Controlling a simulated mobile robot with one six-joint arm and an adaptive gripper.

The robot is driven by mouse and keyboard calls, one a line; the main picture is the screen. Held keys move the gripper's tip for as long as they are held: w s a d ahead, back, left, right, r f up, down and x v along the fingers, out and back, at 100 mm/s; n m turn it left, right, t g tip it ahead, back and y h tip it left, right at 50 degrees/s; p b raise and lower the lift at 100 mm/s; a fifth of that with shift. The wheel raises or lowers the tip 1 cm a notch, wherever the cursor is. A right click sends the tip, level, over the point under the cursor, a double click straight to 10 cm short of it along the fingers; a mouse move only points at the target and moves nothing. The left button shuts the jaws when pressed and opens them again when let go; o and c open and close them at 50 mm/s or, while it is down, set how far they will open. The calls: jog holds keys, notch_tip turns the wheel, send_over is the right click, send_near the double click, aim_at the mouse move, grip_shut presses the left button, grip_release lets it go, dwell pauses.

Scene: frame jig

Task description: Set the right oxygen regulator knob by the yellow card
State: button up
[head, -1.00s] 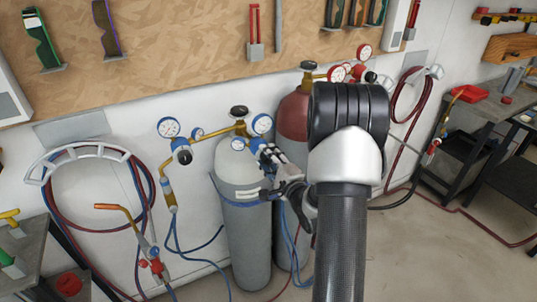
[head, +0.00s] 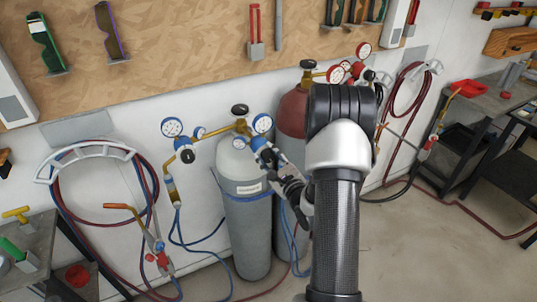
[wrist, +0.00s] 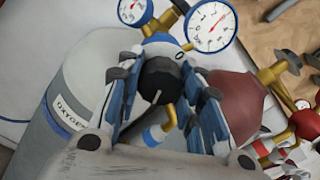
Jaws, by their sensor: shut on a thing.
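The grey cylinder (head: 247,222) labelled OXYGEN stands against the wall; its label (wrist: 72,115) shows in the wrist view. The right oxygen regulator has a blue body (wrist: 165,42) and two white gauges; the larger gauge (wrist: 210,27) has a red needle. Its black knob (wrist: 160,80) with a white pointer line sits between my fingers. My gripper (wrist: 158,88) is shut on this knob; in the head view my gripper (head: 270,160) is at the cylinder's upper right. I cannot make out a yellow card in either current view.
A left regulator with a gauge (head: 171,127) and black knob (head: 187,156) hangs left of the cylinder. A dark red cylinder (head: 291,115) stands behind to the right. Blue hoses (head: 190,240) and a torch (head: 150,245) hang at the left. Open floor (head: 400,240) lies at the right.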

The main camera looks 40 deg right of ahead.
jog(key=shift+m, duration=0.5)
jog(key=o, duration=1.1)
jog(key=v, duration=1.2)
